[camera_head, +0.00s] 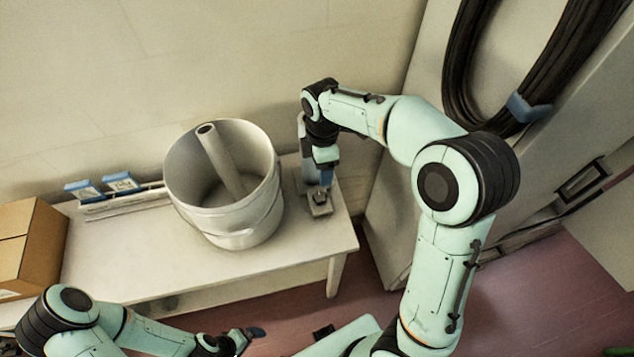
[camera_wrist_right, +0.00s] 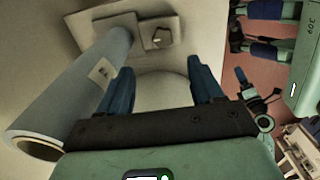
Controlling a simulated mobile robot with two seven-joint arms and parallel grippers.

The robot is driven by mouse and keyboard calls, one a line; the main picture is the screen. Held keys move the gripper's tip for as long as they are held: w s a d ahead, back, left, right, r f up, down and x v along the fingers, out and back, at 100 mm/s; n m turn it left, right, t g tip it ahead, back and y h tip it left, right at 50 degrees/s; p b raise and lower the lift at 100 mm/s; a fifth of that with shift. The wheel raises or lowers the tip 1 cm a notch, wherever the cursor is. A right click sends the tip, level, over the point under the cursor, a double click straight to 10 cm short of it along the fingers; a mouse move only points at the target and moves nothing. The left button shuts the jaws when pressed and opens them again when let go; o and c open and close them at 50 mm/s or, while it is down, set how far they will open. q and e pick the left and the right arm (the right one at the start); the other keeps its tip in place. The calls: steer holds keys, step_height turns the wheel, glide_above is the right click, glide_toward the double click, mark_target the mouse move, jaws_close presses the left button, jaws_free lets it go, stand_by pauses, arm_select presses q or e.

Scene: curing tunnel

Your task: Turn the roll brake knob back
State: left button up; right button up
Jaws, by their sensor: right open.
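My right gripper (camera_head: 326,182) points down over the small metal stand at the right end of the white table. The stand's base plate (camera_head: 318,209) shows below the fingers. In the right wrist view, my right gripper's two blue fingers (camera_wrist_right: 160,78) are apart with nothing between them. A small dark faceted knob (camera_wrist_right: 160,37) sits on the stand's plate beyond the fingertips, apart from them. A thick grey tube (camera_wrist_right: 75,95) stands beside the knob to the left. My left gripper (camera_head: 250,335) is low at the front, away from the table; its finger opening is unclear.
A large white bucket (camera_head: 240,205) with a tube in it stands left of the stand. Blue-topped cards (camera_head: 122,182) and a cardboard box (camera_head: 25,250) are farther left. A pale cabinet with black cables (camera_head: 490,60) stands at the right. The table's front strip (camera_head: 150,270) is clear.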

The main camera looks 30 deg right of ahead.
mark_target(322, 196)
steer(key=f, duration=0.8)
steer(key=f+b, duration=0.1)
steer(key=f, duration=0.3)
steer(key=shift+s+f, duration=0.25)
steer(key=shift+f, duration=0.1)
steer(key=c, duration=1.1)
